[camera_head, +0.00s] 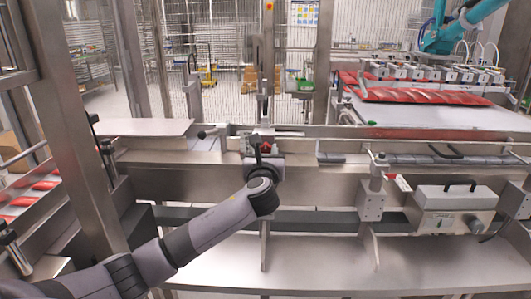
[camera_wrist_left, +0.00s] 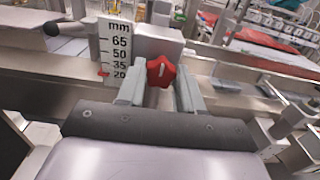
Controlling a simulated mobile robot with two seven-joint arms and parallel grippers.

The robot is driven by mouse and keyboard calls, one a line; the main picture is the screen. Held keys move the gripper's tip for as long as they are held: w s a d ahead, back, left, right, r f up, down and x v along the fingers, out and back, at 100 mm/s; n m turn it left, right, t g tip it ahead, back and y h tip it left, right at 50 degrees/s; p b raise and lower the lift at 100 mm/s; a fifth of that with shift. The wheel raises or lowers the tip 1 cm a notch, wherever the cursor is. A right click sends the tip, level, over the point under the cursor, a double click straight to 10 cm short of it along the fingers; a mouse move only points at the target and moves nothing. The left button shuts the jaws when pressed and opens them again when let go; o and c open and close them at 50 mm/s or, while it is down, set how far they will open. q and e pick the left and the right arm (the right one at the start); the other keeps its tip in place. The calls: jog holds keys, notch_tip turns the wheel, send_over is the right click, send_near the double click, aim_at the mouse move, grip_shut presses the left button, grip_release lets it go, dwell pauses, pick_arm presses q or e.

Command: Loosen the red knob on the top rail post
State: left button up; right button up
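The red knob (camera_wrist_left: 160,72) is a lobed star shape with a white mark on its face. It sits on the grey block of the rail post, beside a white mm scale (camera_wrist_left: 117,50) with a small red pointer near 20. My left gripper (camera_wrist_left: 161,68) has one finger on each side of the knob, and the knob fills the gap between them. In the head view the left gripper (camera_head: 266,149) is at the post, and my wrist and fingers hide most of the knob (camera_head: 265,147). My right gripper is not in view.
A metal rail runs across in front. To the right stand a second post with a clamp (camera_head: 372,200) and a grey box with a handle (camera_head: 455,208). Red packs (camera_head: 425,96) lie on the conveyor under a row of suction cups at the back right.

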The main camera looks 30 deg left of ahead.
pick_arm(q)
jog(key=shift+c, duration=0.6)
